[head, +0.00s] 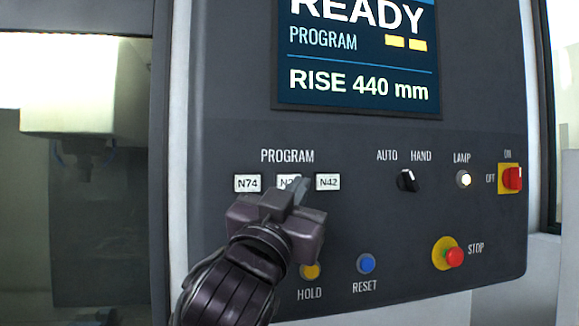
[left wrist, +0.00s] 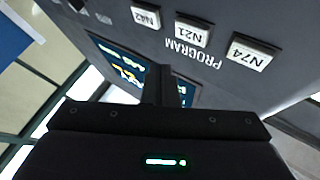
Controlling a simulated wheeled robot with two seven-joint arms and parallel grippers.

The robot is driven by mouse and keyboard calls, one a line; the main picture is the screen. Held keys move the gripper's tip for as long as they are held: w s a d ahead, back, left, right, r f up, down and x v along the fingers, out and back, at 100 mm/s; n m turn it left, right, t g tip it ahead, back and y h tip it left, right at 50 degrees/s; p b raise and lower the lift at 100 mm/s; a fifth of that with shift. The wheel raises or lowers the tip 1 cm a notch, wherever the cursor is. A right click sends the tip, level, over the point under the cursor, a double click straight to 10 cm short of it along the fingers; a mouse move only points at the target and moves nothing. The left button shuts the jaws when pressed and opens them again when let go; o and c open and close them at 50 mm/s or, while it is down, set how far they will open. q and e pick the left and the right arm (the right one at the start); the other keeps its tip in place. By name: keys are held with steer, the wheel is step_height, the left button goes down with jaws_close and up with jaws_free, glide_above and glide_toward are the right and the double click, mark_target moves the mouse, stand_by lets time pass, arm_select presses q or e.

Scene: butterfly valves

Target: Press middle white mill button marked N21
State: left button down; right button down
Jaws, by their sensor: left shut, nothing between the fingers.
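The white N21 button (head: 287,182) is the middle one in the PROGRAM row on the dark panel. In the head view my left gripper (head: 303,187) covers its right part and lower edge. In the left wrist view the N21 button (left wrist: 193,33) shows whole, between N42 and N74, upside down. My left gripper (left wrist: 163,72) is shut and empty, its fingertips pointing at the panel near this button. I cannot tell whether the tips touch it. The right gripper does not show.
White buttons N74 (head: 247,183) and N42 (head: 328,181) flank N21 closely. Below are a yellow HOLD button (head: 311,271), a blue RESET button (head: 366,264) and a red STOP knob (head: 454,257). A black AUTO/HAND switch (head: 407,181) is at the right. A screen (head: 355,60) is above.

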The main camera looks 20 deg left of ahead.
arm_select(q)
steer(key=shift+w+a+p, duration=0.3)
steer(key=shift+w+a, duration=0.2)
steer(key=shift+w, duration=0.25)
steer(key=shift+w+a+p, duration=0.25)
steer(key=shift+w+a, duration=0.2)
steer(key=shift+w, duration=0.25)
steer(key=shift+w, duration=0.1)
stand_by(0.9)
steer(key=shift+w+a, duration=0.25)
steer(key=shift+w+a+p, duration=0.25)
steer(key=shift+w+p, duration=0.1)
stand_by(0.7)
steer(key=shift+s+d, duration=0.1)
stand_by(0.3)
steer(key=shift+s+d+b, duration=0.4)
steer(key=shift+s+b, duration=0.05)
steer(key=shift+s, duration=0.1)
